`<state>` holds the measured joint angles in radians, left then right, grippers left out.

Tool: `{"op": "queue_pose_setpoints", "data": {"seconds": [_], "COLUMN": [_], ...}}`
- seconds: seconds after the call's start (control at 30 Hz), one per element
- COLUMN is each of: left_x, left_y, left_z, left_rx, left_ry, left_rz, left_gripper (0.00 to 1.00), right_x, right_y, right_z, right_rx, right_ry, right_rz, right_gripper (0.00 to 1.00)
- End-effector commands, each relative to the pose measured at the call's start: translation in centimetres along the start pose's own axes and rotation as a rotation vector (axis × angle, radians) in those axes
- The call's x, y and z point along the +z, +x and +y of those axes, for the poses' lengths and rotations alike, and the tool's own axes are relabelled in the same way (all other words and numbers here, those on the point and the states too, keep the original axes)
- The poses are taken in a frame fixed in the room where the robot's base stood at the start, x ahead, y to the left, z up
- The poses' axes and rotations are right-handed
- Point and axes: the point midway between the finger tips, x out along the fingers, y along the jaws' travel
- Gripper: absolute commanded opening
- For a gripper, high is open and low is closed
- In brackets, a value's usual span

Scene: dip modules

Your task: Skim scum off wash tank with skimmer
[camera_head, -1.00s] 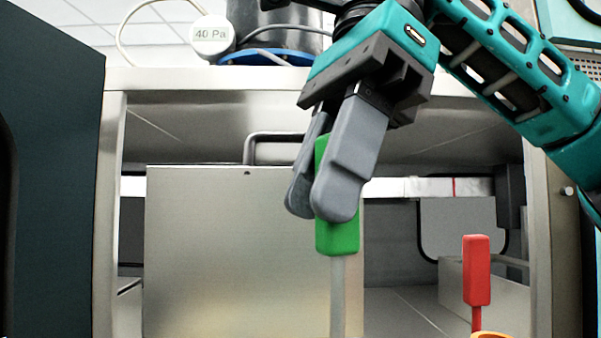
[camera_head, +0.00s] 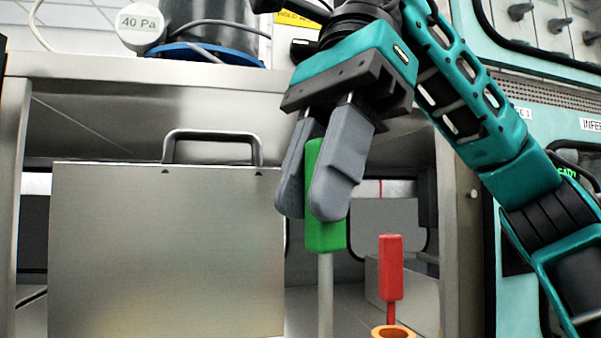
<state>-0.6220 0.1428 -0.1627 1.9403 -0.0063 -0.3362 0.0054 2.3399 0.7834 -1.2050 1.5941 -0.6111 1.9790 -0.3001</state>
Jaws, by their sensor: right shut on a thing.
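My right gripper (camera_head: 312,205) is shut on the green handle (camera_head: 326,236) of a tool with a pale metal shaft (camera_head: 326,290). The tool hangs upright and its lower end is out of frame, so I cannot see whether it is the skimmer. A second tool with a red handle (camera_head: 390,268) stands upright at the lower right, its stem going into an orange ring (camera_head: 393,331). The ring is cut off by the bottom edge. I cannot make out the wash tank or any scum. My left gripper is not in view.
A large metal box (camera_head: 165,250) with a dark top handle (camera_head: 212,134) stands at left, under a steel shelf (camera_head: 130,72). On the shelf are a dark cylinder with a blue base (camera_head: 205,50) and a round "40 Pa" gauge (camera_head: 139,27). A teal machine stands at right.

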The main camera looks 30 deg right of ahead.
Motion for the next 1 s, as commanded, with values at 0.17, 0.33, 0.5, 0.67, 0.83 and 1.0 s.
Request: {"op": "queue_pose_setpoints", "data": {"seconds": [0.17,0.33,0.5,0.67,0.83,1.0], "left_x": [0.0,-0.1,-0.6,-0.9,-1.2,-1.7], "left_y": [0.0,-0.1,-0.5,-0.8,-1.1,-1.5], "left_z": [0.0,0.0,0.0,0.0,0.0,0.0], "left_rx": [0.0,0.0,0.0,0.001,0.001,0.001], "left_ry": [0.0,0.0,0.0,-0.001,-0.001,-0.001], "left_rz": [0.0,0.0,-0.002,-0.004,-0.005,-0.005], "left_gripper": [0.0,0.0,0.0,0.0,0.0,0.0], "right_x": [0.0,0.0,-0.4,-0.7,-1.1,-1.4], "right_y": [0.0,-0.1,-0.4,-0.5,-0.7,-0.8], "right_z": [0.0,-0.2,-1.1,-2.0,-3.0,-3.9], "right_rx": [0.0,0.0,0.001,0.001,0.001,0.0], "right_ry": [0.0,0.001,0.0,0.002,0.002,0.0], "right_rz": [0.0,-0.001,-0.001,-0.001,-0.001,-0.002], "right_gripper": [0.01,0.01,0.01,0.01,0.01,0.01]}}
